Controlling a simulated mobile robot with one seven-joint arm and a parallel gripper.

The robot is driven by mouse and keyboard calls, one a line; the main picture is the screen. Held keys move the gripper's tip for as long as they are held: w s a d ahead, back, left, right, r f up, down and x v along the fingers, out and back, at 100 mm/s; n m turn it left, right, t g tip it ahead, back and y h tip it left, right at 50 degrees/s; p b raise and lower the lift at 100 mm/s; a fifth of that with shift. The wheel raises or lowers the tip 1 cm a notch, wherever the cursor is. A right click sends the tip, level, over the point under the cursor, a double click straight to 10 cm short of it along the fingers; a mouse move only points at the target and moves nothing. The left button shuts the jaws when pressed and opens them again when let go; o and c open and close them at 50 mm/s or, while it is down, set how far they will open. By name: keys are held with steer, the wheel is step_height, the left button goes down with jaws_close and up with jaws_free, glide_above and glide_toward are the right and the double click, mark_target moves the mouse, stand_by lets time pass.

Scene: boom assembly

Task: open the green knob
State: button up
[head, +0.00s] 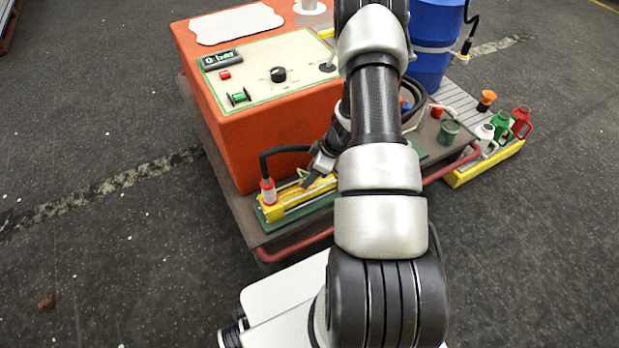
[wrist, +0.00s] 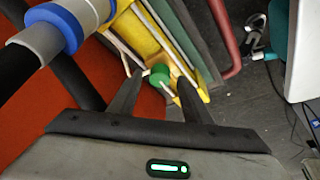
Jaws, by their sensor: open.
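The green knob (wrist: 158,75) is a small round piece on a yellow fitting, seen in the wrist view. My gripper (wrist: 161,83) is open, with one dark finger on each side of the knob. I cannot tell whether either finger touches it. In the head view my gripper (head: 314,177) is low over the yellow hand pump (head: 272,211) at the front of the cart, and my arm hides much of that spot.
An orange box (head: 235,155) with a control panel stands behind the pump. A red rail (head: 295,245) edges the cart. A blue barrel (head: 436,40) stands at the back.

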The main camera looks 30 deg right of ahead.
steer(key=shift+w+a+f, duration=0.1)
steer(key=shift+w+f, duration=0.05)
steer(key=shift+f, duration=0.25)
steer(key=shift+c, duration=0.6)
steer(key=c, duration=0.9)
steer(key=shift+c, duration=0.2)
